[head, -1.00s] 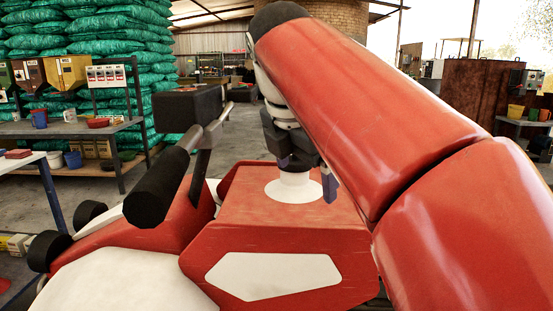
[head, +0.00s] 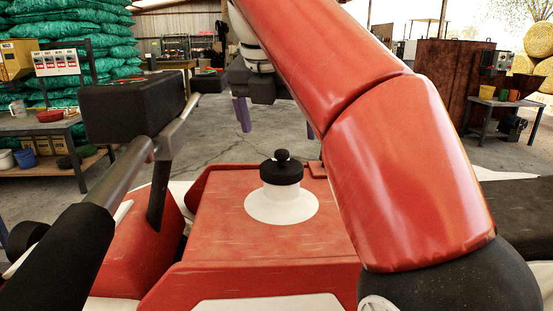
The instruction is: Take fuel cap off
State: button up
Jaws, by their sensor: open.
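The black fuel cap (head: 282,172), with a small knob on top, sits upright on the white filler neck (head: 282,207). The neck rises from the red machine body (head: 225,235) in the middle of the head view. I cannot tell whether the cap is tight or loose. My gripper (head: 278,131) is open and empty, its two purple fingers pointing down and wide apart. It appears above and beyond the cap in the picture, clear of it. My arm hides part of the right finger.
A handlebar with a black grip (head: 62,258) and a black box (head: 133,104) stand left of the cap. A shelf bench (head: 50,128) and green sacks (head: 75,30) are further left. A rusty cabinet (head: 435,88) and small table (head: 507,103) stand back right. Concrete floor lies open behind.

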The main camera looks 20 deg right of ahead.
aim_at(282, 151)
jog(key=b+x, duration=0.1)
jog(key=x, duration=0.5)
jog(key=shift+d+f+b, duration=0.1)
jog(key=shift+f+b, duration=0.3)
jog(key=c, duration=1)
jog(key=shift+c, duration=0.2)
